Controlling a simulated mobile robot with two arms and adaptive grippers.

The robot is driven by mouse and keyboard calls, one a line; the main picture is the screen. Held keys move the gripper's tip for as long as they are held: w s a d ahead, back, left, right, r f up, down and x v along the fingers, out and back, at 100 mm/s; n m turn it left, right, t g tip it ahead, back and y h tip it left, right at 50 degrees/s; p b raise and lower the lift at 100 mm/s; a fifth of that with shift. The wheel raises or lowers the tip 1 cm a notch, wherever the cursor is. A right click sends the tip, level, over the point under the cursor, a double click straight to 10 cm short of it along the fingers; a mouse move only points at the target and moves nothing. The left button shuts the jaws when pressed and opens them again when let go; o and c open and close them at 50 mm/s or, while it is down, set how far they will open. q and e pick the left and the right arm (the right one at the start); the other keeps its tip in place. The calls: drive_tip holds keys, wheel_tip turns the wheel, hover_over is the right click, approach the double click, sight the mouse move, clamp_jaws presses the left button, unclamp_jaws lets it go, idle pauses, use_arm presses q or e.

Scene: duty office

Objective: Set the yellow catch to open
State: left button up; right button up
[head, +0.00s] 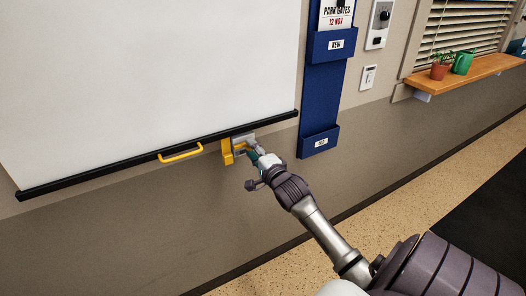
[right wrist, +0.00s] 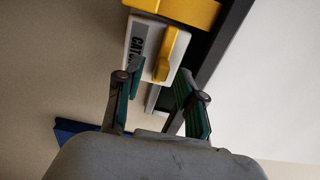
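The yellow catch (head: 227,152) is at the lower edge of the white screen in the head view. In the right wrist view its yellow lever (right wrist: 166,52) stands on a pale plate (right wrist: 143,40) with a dark label, partly covered, reading "CATC". My right gripper (head: 252,149) is at the catch, coming from the lower right. In the right wrist view the right gripper (right wrist: 158,74) is open, and the lever's near end lies between its two fingertips. A gap shows on both sides, so it does not look gripped. My left gripper is not in view.
The white screen (head: 140,70) has a black bottom bar (head: 100,170) with a yellow handle (head: 181,153) left of the catch. A blue wall holder (head: 322,100) hangs close on the right. A wooden shelf (head: 470,72) with a plant is farther right. The wall below is clear.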

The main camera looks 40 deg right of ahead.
drive_tip(key=v, duration=1)
drive_tip(key=shift+d, duration=0.2)
drive_tip(key=shift+s, duration=0.1)
drive_tip(key=s+a+f+n+g+y, duration=0.1)
drive_tip(key=s+a+f+n+g, duration=0.2)
drive_tip(key=f, duration=0.9)
drive_tip(key=s+a+f+n+g+y, duration=0.1)
drive_tip(key=s+a+f+n+g, duration=0.15)
drive_tip(key=f, duration=0.95)
drive_tip(key=s+a+f+n+g, duration=0.2)
drive_tip(key=s+f+n, duration=0.15)
drive_tip(key=f, duration=0.95)
drive_tip(key=s+a+f+n+g+y, duration=0.2)
drive_tip(key=s+a+f+n+g, duration=0.35)
drive_tip(key=s+f, duration=0.7)
drive_tip(key=s+a+f+n+g, duration=0.1)
drive_tip(key=s+a+f+n, duration=0.3)
drive_tip(key=s, duration=0.5)
drive_tip(key=s+a+f+n+g, duration=0.2)
drive_tip(key=s+a+f+n, duration=0.2)
drive_tip(key=s, duration=0.6)
drive_tip(key=shift+s+a+f+n, duration=0.15)
drive_tip(key=shift+s+f+n, duration=0.15)
drive_tip(key=shift+n, duration=0.15)
